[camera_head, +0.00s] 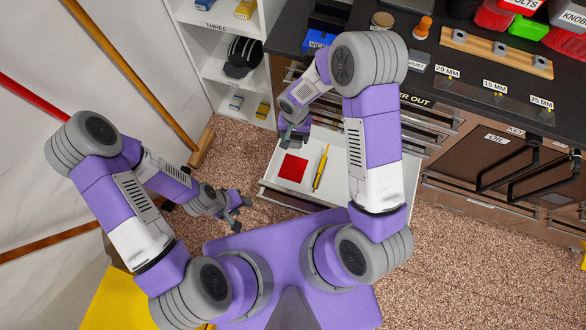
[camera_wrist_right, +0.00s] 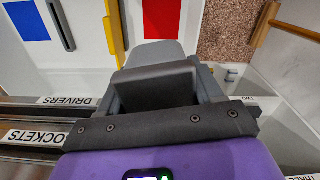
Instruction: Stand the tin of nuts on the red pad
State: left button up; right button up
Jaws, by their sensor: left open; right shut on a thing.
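The red pad (camera_head: 292,167) lies flat and bare in the open white drawer (camera_head: 277,189). It also shows at the top of the right wrist view (camera_wrist_right: 162,18). My right gripper (camera_head: 292,134) is above the drawer's far-left part, just beyond the red pad. It is shut on a grey thing, seemingly the tin of nuts (camera_wrist_right: 152,53), held between its fingers. The gripper hides most of it, and no label shows. My left gripper (camera_head: 238,213) is open and empty, to the left of the drawer over the floor.
A yellow pen-like tool (camera_head: 320,168) lies just right of the red pad. A blue pad (camera_wrist_right: 27,20) shows farther left in the right wrist view. A white shelf unit (camera_head: 213,60) stands at the left. The dark countertop (camera_head: 440,100) carries several items.

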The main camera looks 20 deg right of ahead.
jog(key=m+b, duration=0.2)
jog(key=b, duration=0.5)
send_over(293, 168)
notch_tip(293, 168, down, 20)
jog(key=shift+f, duration=0.15)
jog(key=shift+f+b, duration=0.9)
jog(key=shift+f, duration=1.25)
jog(key=o, duration=1.4)
jog(key=shift+f, duration=0.1)
notch_tip(293, 168, up, 12)
jog(key=p, duration=0.4)
jog(key=shift+r, duration=0.2)
